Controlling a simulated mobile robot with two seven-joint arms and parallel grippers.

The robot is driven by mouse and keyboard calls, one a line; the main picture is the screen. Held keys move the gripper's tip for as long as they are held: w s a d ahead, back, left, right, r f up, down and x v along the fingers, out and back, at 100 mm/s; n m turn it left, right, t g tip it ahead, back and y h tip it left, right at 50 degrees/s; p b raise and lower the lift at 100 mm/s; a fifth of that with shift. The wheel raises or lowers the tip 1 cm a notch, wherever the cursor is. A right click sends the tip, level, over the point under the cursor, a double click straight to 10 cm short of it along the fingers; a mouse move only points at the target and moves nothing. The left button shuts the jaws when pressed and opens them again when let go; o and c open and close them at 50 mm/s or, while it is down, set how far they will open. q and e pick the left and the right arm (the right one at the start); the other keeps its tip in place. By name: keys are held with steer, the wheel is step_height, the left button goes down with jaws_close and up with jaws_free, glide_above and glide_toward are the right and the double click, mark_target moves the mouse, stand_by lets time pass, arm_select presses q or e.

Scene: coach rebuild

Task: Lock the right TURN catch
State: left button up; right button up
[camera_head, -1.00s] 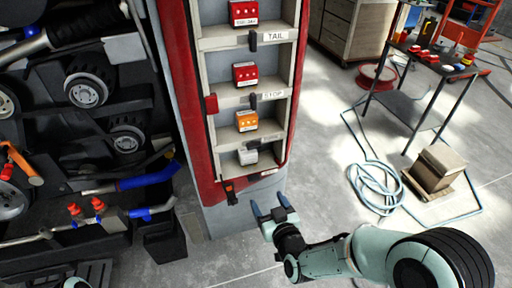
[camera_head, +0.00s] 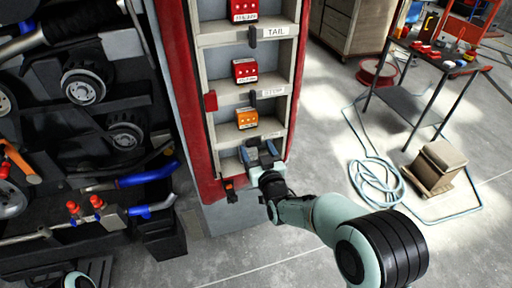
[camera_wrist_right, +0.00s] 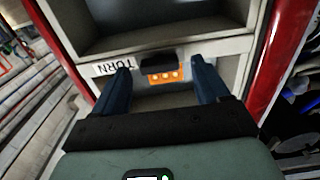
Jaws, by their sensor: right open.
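The TURN catch (camera_wrist_right: 158,63) is a small black piece on a pale rail, beside an upside-down TURN label (camera_wrist_right: 114,68) in the right wrist view. Behind it is an orange lamp block (camera_wrist_right: 166,76), which also shows in the head view (camera_head: 247,119). My right gripper (camera_head: 260,150) is open at the lowest rail of the red-edged lamp rack (camera_head: 218,130). In the right wrist view, its two blue fingers (camera_wrist_right: 165,82) stand either side of the catch, with gaps. In the head view the gripper partly hides the catch. My left gripper is out of view.
Black catches stand at the TAIL rail (camera_head: 252,38) and the STOP rail (camera_head: 252,97). A red tab (camera_head: 210,101) and an orange-black piece (camera_head: 229,189) sit on the rack's left edge. A hose coil (camera_head: 376,183) and a box (camera_head: 435,166) lie on the floor at right.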

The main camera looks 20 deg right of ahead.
steer(key=shift+w, duration=0.55)
steer(key=c, duration=1.1)
steer(key=shift+o, duration=0.2)
